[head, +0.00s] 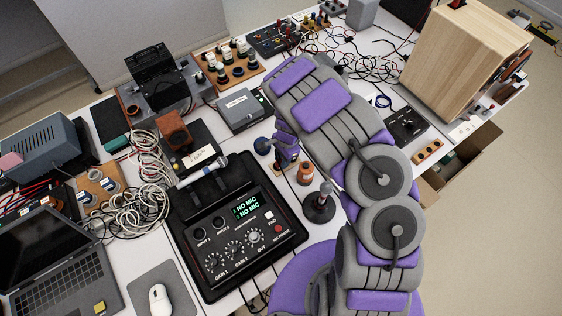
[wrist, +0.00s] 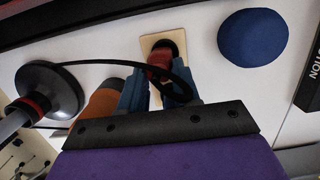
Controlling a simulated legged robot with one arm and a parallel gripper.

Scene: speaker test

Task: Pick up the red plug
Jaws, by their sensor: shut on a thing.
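The red plug (wrist: 158,60) shows in the wrist view between the two blue fingers of my gripper (wrist: 155,82), which is shut on it. A black cable loops across the plug and the fingers. The plug is at a black round part (wrist: 172,47) on a small pale wooden plate (wrist: 150,42); I cannot tell whether it is seated in it or clear of it. In the head view my gripper (head: 286,156) points down over the table beside the black audio interface, and the plug is too hidden to make out.
A blue round object (wrist: 252,38) stands close to the right of the plate. An orange cylinder (wrist: 102,104) and a dark round-based stand (wrist: 52,90) are close on the left. The audio interface (head: 240,225) reads "NO MIC". Loose cables (head: 140,185) lie farther left.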

